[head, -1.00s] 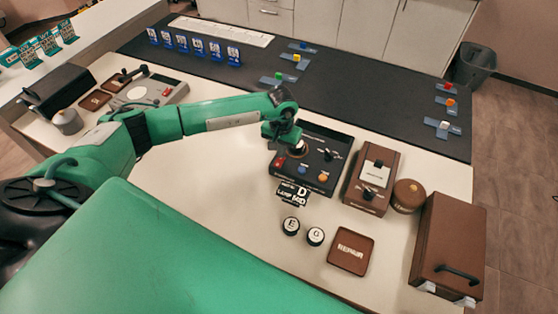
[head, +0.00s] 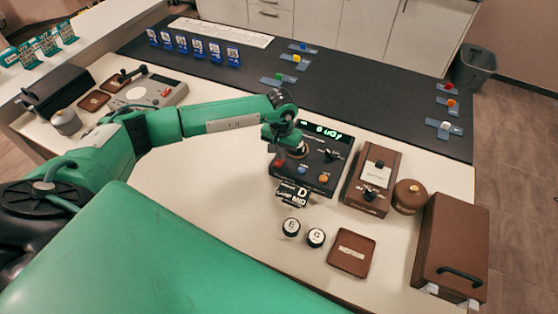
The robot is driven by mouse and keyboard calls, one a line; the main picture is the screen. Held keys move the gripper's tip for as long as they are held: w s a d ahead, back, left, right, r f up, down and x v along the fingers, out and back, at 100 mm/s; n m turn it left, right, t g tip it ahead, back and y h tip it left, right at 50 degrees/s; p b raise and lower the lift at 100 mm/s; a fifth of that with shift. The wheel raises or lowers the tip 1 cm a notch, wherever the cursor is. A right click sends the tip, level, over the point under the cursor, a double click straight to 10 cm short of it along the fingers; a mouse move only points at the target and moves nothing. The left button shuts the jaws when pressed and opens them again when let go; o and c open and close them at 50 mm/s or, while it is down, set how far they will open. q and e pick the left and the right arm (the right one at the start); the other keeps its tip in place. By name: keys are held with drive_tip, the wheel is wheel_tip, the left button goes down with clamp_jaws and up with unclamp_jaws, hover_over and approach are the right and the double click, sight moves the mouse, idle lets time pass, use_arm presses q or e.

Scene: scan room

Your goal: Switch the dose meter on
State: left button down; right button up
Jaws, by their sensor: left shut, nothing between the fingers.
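The dose meter (head: 318,172) is a black box on the pale table, right of the middle in the head view. Its display (head: 326,132) is lit green and reads something like "0 uGy". Its front panel has a red button at the left, a blue button (head: 302,169), an orange button (head: 323,178) and small switches (head: 333,154). My left gripper (head: 280,154) is shut and empty, over the meter's left side at the red button. I cannot tell whether the fingertips touch the button, which they partly hide. My right gripper is not in view.
A brown instrument (head: 372,180), a round brown pot (head: 409,196) and a large brown case (head: 449,245) stand to the right.

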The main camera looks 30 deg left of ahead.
use_arm(q)
drive_tip(key=shift+r+p, duration=0.5)
drive_tip(key=shift+r, duration=1.2)
wheel_tip(320, 180, up, 4)
drive_tip(key=shift+f+p, duration=0.25)
drive_tip(key=shift+p, duration=0.2)
